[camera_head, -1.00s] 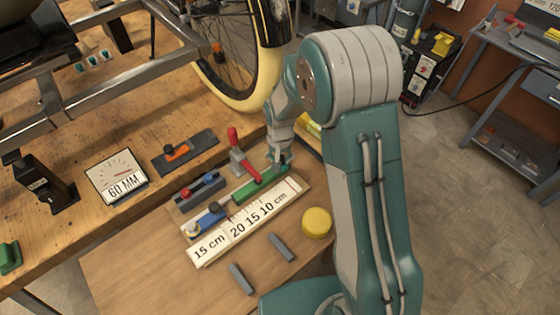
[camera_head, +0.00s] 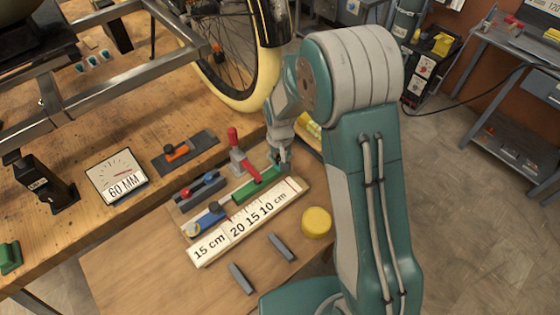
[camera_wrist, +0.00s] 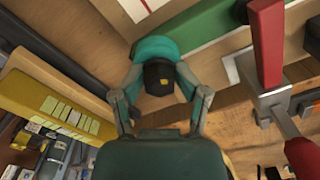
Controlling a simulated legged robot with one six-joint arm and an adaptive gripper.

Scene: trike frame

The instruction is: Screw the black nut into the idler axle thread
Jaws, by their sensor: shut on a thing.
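My gripper (camera_head: 281,155) is low over the near bench, beside the far end of the green block (camera_head: 258,186). A teal rounded shape surrounds the part's far side. The nut is too small to make out in the head view. I cannot pick out the idler axle thread in either view. The metal trike frame (camera_head: 118,68) stands at the upper left.
A red-handled clamp (camera_head: 238,150) stands close to the gripper and shows at the right in the wrist view (camera_wrist: 268,50). A ruler board (camera_head: 210,249), blue fixture (camera_head: 208,221) and yellow round object (camera_head: 316,222) lie nearby. The wheel (camera_head: 235,60) is behind.

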